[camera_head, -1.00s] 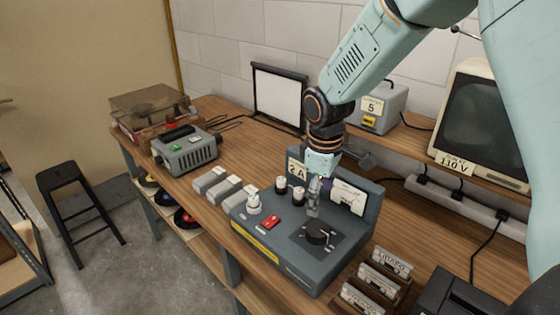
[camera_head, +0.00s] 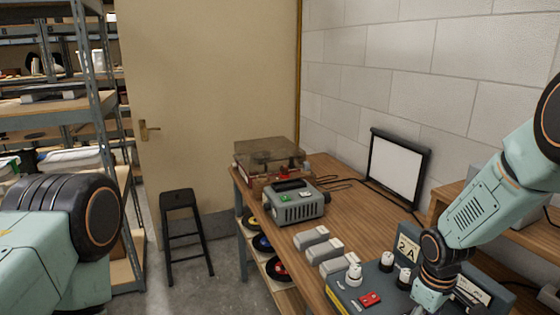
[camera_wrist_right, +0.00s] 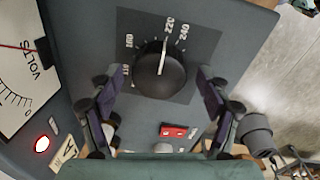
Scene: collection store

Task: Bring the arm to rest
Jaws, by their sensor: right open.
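My right gripper (camera_wrist_right: 158,92) is open, its two dark fingers on either side of the black round knob (camera_wrist_right: 158,75) in the right wrist view. Clear space shows between each finger and the knob; I cannot tell how far above the panel the fingertips are. The knob's white pointer line stands near the 220 mark. In the head view my right arm (camera_head: 480,210) reaches down over the grey control unit (camera_head: 345,292) at lower right, and the fingertips are out of frame. Part of my left arm (camera_head: 60,230) shows at left; its gripper is not in view.
The unit has a red rocker switch (camera_wrist_right: 175,131), a volts meter (camera_wrist_right: 22,68) and a lit red lamp (camera_wrist_right: 42,144). Grey blocks (camera_head: 325,250), a grey box (camera_head: 298,203), a turntable (camera_head: 270,160) and a white screen (camera_head: 396,165) stand on the bench. A black stool (camera_head: 183,225) stands left.

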